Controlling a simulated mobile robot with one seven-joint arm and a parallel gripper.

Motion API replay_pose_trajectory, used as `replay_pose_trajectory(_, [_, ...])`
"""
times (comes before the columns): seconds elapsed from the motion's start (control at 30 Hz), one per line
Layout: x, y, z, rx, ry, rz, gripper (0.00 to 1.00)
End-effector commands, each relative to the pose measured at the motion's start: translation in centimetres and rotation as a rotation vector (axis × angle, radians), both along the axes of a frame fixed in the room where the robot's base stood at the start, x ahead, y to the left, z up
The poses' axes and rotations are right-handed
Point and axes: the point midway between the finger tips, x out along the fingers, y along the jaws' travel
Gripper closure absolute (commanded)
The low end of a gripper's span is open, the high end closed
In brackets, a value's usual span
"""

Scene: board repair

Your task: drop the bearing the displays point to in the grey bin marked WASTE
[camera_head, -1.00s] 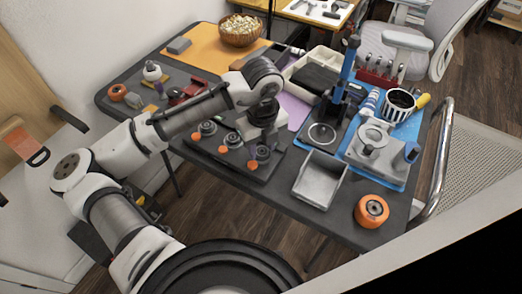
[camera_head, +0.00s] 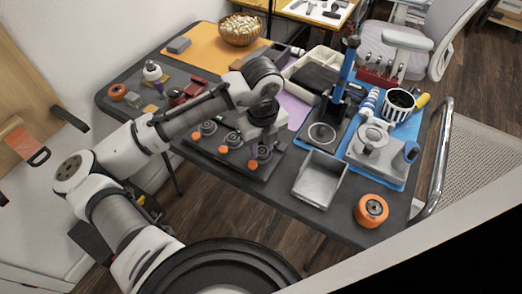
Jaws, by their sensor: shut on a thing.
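A black board (camera_head: 222,158) on the near side of the table carries a row of small dark round parts with orange pieces in front. The left part (camera_head: 208,127) and the middle part (camera_head: 232,138) stand clear. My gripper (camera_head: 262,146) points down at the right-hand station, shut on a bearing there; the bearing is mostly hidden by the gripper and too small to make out. The grey open bin (camera_head: 310,194) stands right of the board and looks empty. Its marking cannot be read, and no display reading is legible.
An orange-rimmed roll (camera_head: 371,210) sits right of the bin at the table edge. A press with a blue column (camera_head: 348,62) and a grey fixture on a blue mat (camera_head: 375,150) stand behind the bin. Between board and bin is a narrow strip of bare table.

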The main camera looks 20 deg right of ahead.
Motion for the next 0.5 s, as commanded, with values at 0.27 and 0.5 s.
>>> replay_pose_trajectory(0.27, [0.0, 0.0, 0.3, 0.0, 0.0, 0.0, 0.83])
replay_pose_trajectory(0.5, [0.0, 0.0, 1.8, -0.001, 0.0, 0.0, 0.83])
